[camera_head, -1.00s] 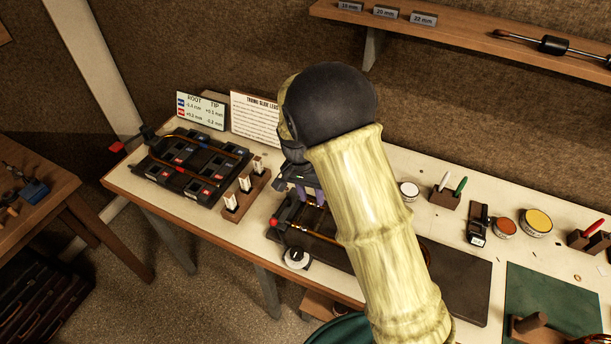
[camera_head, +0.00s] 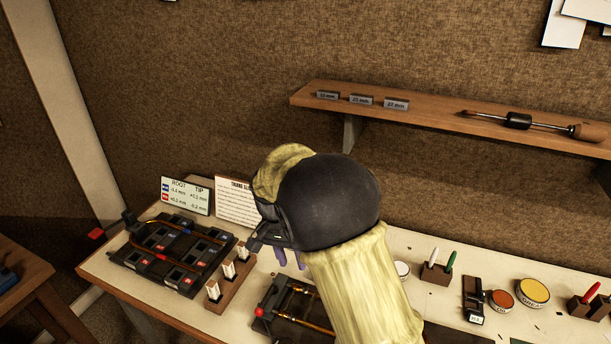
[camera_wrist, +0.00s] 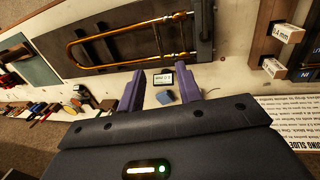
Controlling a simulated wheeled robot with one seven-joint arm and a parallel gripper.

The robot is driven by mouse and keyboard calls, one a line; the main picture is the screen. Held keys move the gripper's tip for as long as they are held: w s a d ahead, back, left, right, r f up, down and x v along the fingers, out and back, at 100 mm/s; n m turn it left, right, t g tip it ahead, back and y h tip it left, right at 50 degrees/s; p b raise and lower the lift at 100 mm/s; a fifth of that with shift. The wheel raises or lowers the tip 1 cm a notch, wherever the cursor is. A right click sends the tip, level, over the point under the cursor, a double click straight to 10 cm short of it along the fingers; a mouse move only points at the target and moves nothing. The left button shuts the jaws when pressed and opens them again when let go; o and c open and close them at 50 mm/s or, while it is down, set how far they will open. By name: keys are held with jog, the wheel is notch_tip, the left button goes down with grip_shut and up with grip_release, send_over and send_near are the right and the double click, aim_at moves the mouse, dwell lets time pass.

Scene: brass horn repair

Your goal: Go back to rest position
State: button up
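My gripper (camera_head: 290,260) is above the bench, behind the front slide mat and right of the white-tipped blocks. Its purple fingers show apart in the wrist view (camera_wrist: 159,86), with nothing held between them. My pale arm and dark wrist cover part of the bench in the head view. A brass trombone slide (camera_wrist: 128,37) lies on a black mat (camera_wrist: 110,60) below my gripper. Part of that slide (camera_head: 314,324) shows in the head view; the rest is hidden or out of frame. A small display (camera_wrist: 164,79) and a small blue block (camera_wrist: 165,97) lie on the bench.
A black tray (camera_head: 130,258) with gauges and a brass slide is at left, beside a wooden rack (camera_head: 232,290). Signs (camera_head: 186,196) stand at the bench's back. A wall shelf (camera_head: 440,115) is behind my arm. Tins (camera_head: 534,292) and pens sit at right.

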jog(key=s+d+n+t+y, duration=0.1)
jog(key=s+d, duration=0.6)
jog(key=d, duration=0.4)
jog(key=s+d+n+t+y, duration=0.1)
jog(key=s+d+n+t, duration=0.1)
jog(key=s+d, duration=0.5)
jog(key=d+r, duration=0.1)
jog(key=d, duration=0.3)
jog(key=shift+s+n, duration=0.15)
jog(key=shift+n, duration=0.15)
dwell(1.0)
